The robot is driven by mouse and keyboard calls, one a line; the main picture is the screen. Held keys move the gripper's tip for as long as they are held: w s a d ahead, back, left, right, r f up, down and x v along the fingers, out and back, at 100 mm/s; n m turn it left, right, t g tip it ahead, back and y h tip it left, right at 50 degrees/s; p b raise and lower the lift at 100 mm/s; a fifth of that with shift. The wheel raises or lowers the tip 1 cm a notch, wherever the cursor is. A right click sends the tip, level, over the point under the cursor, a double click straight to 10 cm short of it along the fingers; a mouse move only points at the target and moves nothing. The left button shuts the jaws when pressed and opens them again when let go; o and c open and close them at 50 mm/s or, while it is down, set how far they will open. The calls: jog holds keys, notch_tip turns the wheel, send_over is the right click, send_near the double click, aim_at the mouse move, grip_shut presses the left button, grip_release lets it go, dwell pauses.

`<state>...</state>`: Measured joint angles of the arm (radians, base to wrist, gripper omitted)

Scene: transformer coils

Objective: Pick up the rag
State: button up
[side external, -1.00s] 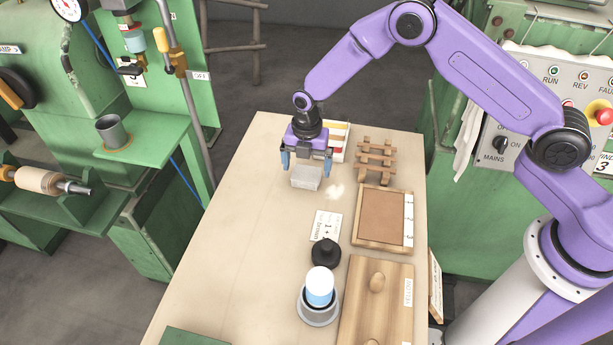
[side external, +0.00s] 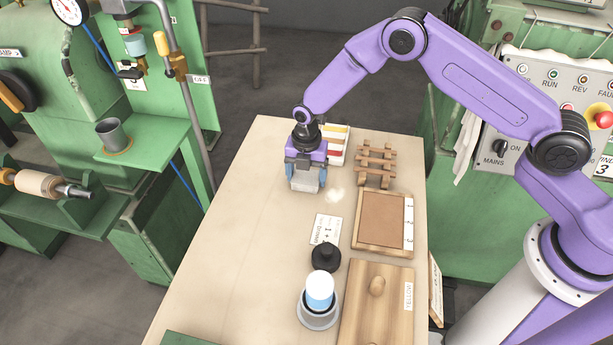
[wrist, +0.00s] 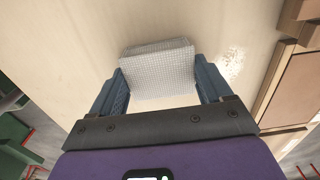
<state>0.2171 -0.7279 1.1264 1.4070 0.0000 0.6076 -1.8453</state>
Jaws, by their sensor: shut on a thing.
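The rag (side external: 305,183) is a small, pale grey folded cloth over the far part of the wooden table. In the wrist view, the rag (wrist: 158,68) shows a fine grid weave. It sits between the two blue fingers of my gripper (wrist: 159,84). In the side view, my gripper (side external: 306,177) points down with the fingers on either side of the rag, shut on it. I cannot tell whether the rag still touches the table.
A wooden rack (side external: 376,165) and a framed brown board (side external: 383,222) lie to the right. Nearer are a black knobbed piece (side external: 326,256), a white-and-blue cylinder in a grey cup (side external: 319,292) and a wooden board (side external: 375,315). The table's left side (side external: 240,240) is clear.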

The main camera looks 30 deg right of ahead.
aim_at(306, 176)
jog(key=shift+r, duration=0.5)
notch_tip(306, 176, up, 2)
jog(key=shift+r, duration=0.2)
jog(key=s+d+r, duration=0.2)
jog(key=s+r, duration=0.2)
jog(key=s, duration=0.2)
jog(key=s+d+r, duration=0.2)
jog(key=s+r, duration=0.3)
jog(key=s, duration=0.2)
jog(key=shift+d+r, duration=0.25)
jog(key=shift+d, duration=0.15)
jog(key=shift+s, duration=0.1)
